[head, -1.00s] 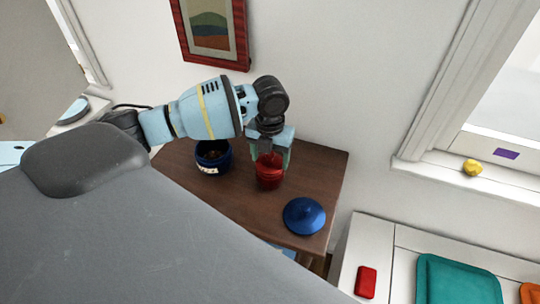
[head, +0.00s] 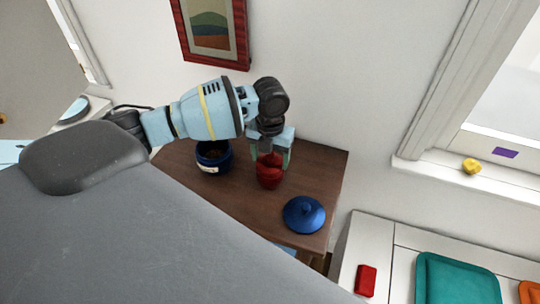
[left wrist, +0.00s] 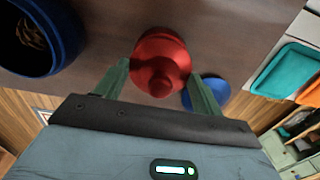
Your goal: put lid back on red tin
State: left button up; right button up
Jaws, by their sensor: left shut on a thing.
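The red tin (head: 269,182) stands on the brown wooden table, below my left gripper (head: 270,160). The gripper points down and is shut on the red lid (head: 266,160), one finger on each side. In the left wrist view the red lid (left wrist: 160,50) with its round knob (left wrist: 161,82) sits between the fingers, in line with the tin. The lid is at the tin's top; I cannot tell whether it is fully seated or slightly raised. My right gripper is not in view.
A blue pot (head: 211,158) with dark contents stands open left of the tin. A blue lid (head: 304,214) lies on the table (head: 315,165) to the right, near the front edge. A white surface at lower right holds a red block (head: 366,280) and a teal tray (head: 455,282).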

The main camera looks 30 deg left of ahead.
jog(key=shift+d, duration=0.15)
pick_arm(q)
jog(key=o, duration=1.2)
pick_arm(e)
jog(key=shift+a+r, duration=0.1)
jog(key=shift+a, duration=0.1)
pick_arm(q)
jog(key=shift+r, duration=0.15)
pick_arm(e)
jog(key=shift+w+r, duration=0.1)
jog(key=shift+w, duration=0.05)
pick_arm(q)
jog(key=shift+r+p, duration=1)
jog(key=shift+r, duration=2.4)
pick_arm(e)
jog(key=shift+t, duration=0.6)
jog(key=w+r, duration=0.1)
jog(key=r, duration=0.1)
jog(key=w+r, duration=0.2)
